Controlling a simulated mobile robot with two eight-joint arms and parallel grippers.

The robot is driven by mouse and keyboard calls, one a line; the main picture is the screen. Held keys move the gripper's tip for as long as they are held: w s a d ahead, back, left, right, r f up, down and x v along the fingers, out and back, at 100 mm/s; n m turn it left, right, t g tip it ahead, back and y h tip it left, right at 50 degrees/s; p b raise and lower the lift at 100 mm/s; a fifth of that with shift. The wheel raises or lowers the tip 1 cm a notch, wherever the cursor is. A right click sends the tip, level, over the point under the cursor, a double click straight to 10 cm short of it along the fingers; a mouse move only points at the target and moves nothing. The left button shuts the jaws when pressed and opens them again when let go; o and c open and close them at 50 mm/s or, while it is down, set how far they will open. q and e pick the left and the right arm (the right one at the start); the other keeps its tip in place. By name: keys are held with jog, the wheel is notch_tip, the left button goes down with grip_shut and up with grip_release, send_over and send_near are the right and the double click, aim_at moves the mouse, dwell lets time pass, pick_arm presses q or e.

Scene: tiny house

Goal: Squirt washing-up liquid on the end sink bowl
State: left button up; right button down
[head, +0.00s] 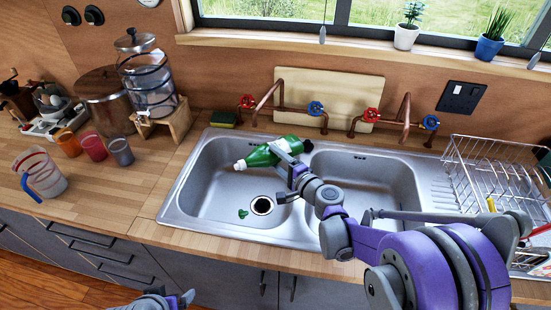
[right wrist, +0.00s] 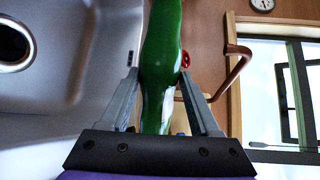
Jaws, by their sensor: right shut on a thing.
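The green washing-up liquid bottle (head: 268,153) is held in the air over the left sink bowl (head: 205,180). It lies nearly level, its white-topped end pointing left and slightly down. My right gripper (head: 280,172) is shut on it; in the right wrist view the green bottle (right wrist: 162,60) stands between both fingers. A small green blob (head: 243,213) lies on the left bowl's floor, just left of the drain (head: 261,205). The right sink bowl (head: 372,185) looks empty, partly hidden by my right arm. Part of my left arm shows at the bottom edge; its fingers are not clear.
Copper taps with red and blue handles (head: 316,108) stand behind the bowls. A sponge (head: 223,119) lies at the sink's back left. A wire dish rack (head: 490,170) is at right. Coloured cups (head: 93,147), a jug (head: 40,172) and a dispenser (head: 148,85) stand at left.

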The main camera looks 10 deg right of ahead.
jog(key=m, duration=0.1)
jog(key=a+m+b, duration=0.1)
jog(key=shift+s+a+f+m+y, duration=0.15)
jog(key=shift+s+f+m+y, duration=0.15)
jog(key=shift+f+m, duration=0.1)
jog(key=m, duration=0.1)
jog(key=a+m+b, duration=0.1)
jog(key=shift+s+f+m+y, duration=0.1)
jog(key=shift+s+m+y, duration=0.1)
jog(key=shift+m+y, duration=0.1)
jog(key=s+a+r+m+y+b, duration=0.1)
jog(key=s+a+m+b, duration=0.1)
jog(key=a+m, duration=0.6)
jog(key=shift+s+a+r+m+t+b, duration=0.35)
jog(key=shift+s+m, duration=0.35)
jog(key=shift+m, duration=0.3)
jog(key=shift+r, duration=0.15)
